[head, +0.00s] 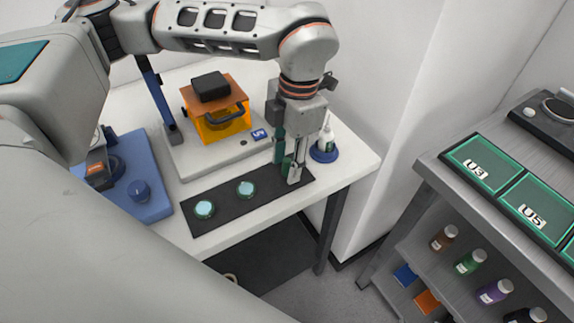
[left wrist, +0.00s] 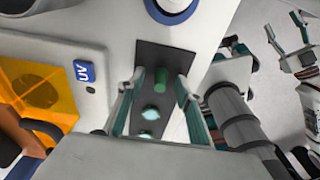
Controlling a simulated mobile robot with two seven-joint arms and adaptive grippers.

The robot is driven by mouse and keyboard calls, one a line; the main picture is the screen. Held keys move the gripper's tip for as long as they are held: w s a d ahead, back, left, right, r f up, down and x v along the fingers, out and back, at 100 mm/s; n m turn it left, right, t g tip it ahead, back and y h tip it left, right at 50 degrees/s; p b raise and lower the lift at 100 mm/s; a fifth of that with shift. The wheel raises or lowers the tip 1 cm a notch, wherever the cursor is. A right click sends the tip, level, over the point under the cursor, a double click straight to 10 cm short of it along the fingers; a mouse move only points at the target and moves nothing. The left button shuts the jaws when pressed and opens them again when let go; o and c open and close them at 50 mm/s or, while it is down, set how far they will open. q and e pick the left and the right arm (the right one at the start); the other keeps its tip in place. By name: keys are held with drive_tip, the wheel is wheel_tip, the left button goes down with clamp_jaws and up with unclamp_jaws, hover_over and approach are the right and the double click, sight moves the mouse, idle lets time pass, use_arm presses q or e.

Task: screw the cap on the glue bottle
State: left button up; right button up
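The glue bottle (head: 326,139), white with a green label and a narrow tip, stands upright in a round blue holder (head: 325,155) at the table's right corner. A small green cylinder, seemingly the cap (left wrist: 160,80), stands on the dark mat (left wrist: 176,58). My left gripper (head: 292,174) points down over the mat's right end, beside the bottle. In the left wrist view its fingers (left wrist: 158,108) are spread on either side of the cap, with gaps. My right gripper (left wrist: 285,32) shows at the right edge of that view, its fingers apart and empty.
Two pale discs (head: 204,209) (head: 245,189) lie on the mat. An orange UV box (head: 222,123) stands behind it, and a blue fixture (head: 136,178) is at left. A grey bench (head: 429,163) with green trays and shelved bottles is at right.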

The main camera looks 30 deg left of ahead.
sight(287, 160)
use_arm(q)
drive_tip(key=shift+c, duration=0.4)
drive_tip(key=c, duration=0.7)
drive_tip(key=shift+o, duration=0.2)
drive_tip(key=shift+r, duration=0.15)
wheel_tip(287, 160, up, 20)
drive_tip(key=p, duration=0.1)
drive_tip(key=shift+p, duration=0.4)
